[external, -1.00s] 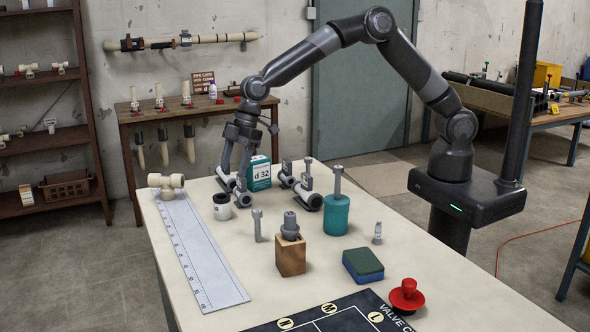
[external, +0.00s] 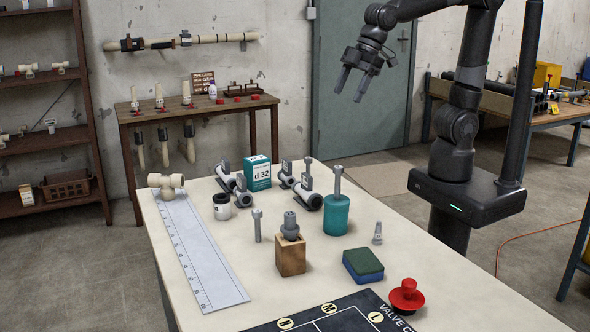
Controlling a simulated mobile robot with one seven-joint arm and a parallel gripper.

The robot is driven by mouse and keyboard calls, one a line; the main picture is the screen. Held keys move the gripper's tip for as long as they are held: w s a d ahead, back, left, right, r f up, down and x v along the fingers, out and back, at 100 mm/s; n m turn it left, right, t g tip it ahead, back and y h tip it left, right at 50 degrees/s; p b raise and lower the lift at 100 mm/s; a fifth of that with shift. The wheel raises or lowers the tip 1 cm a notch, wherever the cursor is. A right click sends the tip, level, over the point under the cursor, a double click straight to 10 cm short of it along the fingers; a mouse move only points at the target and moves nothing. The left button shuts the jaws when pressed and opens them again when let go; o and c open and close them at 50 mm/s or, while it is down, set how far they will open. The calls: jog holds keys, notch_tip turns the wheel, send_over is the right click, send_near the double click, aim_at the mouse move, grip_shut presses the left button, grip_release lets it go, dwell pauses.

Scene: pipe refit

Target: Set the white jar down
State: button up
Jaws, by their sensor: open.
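The white jar (external: 222,211) with a dark top stands upright on the table, near the far left end. It rests just right of the ruler and in front of a grey pipe fitting. My gripper (external: 356,94) is open and empty, raised high above the table's far right side. It is well apart from the jar, and its fingers point downward.
Around the jar are grey fittings (external: 309,196), a teal "d 32" box (external: 257,173) and a ruler (external: 196,245). A teal holder (external: 336,217), wooden block (external: 290,261), sponge (external: 363,266) and red button (external: 407,297) stand further right.

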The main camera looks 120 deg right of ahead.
jog(key=s+a+f+m, duration=0.1)
jog(key=s+f, duration=0.1)
jog(key=s, duration=1.5)
jog(key=shift+s+a+f+m+t+y, duration=0.2)
jog(key=shift+s+m+t+y, duration=0.1)
jog(key=shift+s+m, duration=0.1)
